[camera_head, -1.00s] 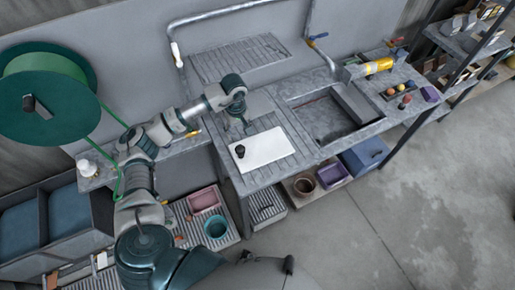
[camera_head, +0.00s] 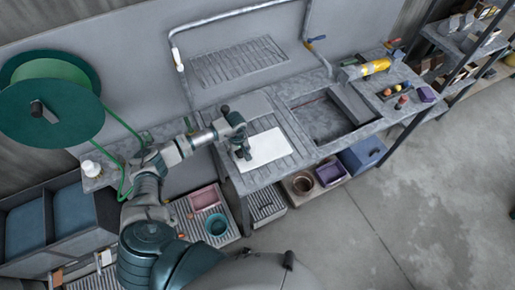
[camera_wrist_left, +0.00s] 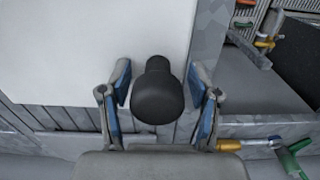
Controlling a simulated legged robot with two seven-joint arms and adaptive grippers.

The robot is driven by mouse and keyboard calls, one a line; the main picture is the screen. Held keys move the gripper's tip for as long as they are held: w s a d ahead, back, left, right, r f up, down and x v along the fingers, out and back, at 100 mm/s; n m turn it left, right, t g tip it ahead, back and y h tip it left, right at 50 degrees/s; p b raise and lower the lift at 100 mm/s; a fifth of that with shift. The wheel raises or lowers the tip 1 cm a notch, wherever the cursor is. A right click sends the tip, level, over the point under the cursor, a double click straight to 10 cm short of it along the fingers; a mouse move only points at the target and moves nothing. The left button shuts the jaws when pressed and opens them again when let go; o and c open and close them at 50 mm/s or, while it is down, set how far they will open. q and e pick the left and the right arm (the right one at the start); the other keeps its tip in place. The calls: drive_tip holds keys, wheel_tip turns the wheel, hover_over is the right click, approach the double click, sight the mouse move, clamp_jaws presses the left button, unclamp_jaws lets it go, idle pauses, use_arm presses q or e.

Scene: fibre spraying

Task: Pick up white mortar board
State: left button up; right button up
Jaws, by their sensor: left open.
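The white mortar board (camera_head: 268,149) lies flat on the slatted part of the grey workbench. It also shows in the left wrist view (camera_wrist_left: 95,45), with a black knob-shaped handle (camera_wrist_left: 157,92) at its edge. My left gripper (camera_head: 243,153) is over the board's left end and hides the handle in the head view. In the wrist view my left gripper (camera_wrist_left: 160,98) is open, with one blue-padded finger on each side of the handle. A gap shows between each finger and the handle. My right gripper is not in view.
A sink basin (camera_head: 325,118) is set in the bench right of the board. A yellow cylinder (camera_head: 375,67) lies farther right. A large green reel (camera_head: 50,98) stands at the left. A green-handled tool (camera_wrist_left: 292,160) lies near the gripper in the wrist view.

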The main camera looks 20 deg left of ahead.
use_arm(q)
drive_tip(key=shift+d, duration=0.35)
drive_tip(key=c, duration=0.4)
drive_tip(key=shift+r, duration=0.1)
clamp_jaws()
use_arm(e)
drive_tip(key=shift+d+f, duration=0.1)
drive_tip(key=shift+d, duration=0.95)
use_arm(q)
drive_tip(key=shift+a, duration=0.3)
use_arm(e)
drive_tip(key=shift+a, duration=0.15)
